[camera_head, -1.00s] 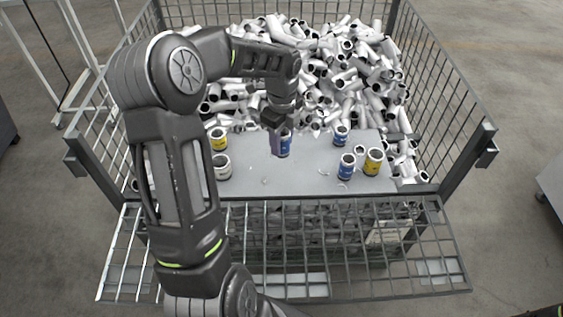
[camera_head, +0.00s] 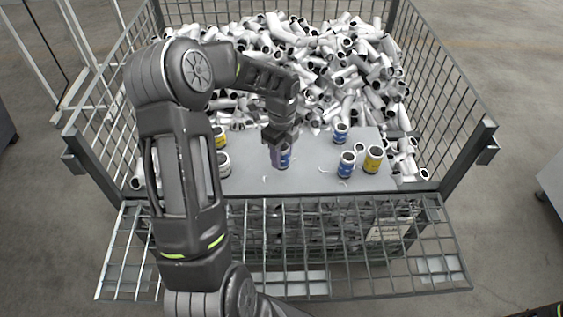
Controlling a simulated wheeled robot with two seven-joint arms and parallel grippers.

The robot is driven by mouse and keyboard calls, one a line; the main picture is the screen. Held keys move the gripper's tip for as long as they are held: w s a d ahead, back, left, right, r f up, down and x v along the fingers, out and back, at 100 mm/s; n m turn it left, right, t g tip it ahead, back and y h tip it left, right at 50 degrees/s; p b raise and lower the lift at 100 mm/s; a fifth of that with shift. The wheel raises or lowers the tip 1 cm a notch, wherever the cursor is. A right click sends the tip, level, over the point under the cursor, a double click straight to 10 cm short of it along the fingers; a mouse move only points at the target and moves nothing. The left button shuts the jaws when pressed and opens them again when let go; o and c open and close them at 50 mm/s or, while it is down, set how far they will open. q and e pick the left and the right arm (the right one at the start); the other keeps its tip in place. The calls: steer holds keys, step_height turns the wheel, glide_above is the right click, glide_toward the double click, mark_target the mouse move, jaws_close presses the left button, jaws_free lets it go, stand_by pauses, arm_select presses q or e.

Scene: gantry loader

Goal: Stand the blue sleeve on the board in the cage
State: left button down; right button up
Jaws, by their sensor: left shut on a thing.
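The cage (camera_head: 462,160) is a grey wire-mesh box with its front flap folded down. A flat grey board (camera_head: 310,178) lies inside it near the front. My left gripper (camera_head: 279,152) points down over the middle of the board, shut on a blue sleeve (camera_head: 285,157) with a white rim. The sleeve is upright and partly hidden by the fingers. Its lower end is at or close to the board; I cannot tell if it touches.
Two more blue sleeves (camera_head: 346,164) (camera_head: 340,133) and a yellow one (camera_head: 373,159) stand on the right of the board. A yellow one (camera_head: 220,138) and a white one (camera_head: 223,164) stand at left. White sleeves (camera_head: 350,80) are heaped behind.

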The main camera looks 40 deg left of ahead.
mark_target(282, 163)
arm_select(q)
steer(key=shift+f, duration=1.7)
steer(key=shift+f, duration=0.1)
steer(key=c, duration=0.9)
jaws_free()
step_height(282, 163, up, 12)
steer(key=shift+r+p, duration=0.1)
steer(key=shift+p, duration=0.35)
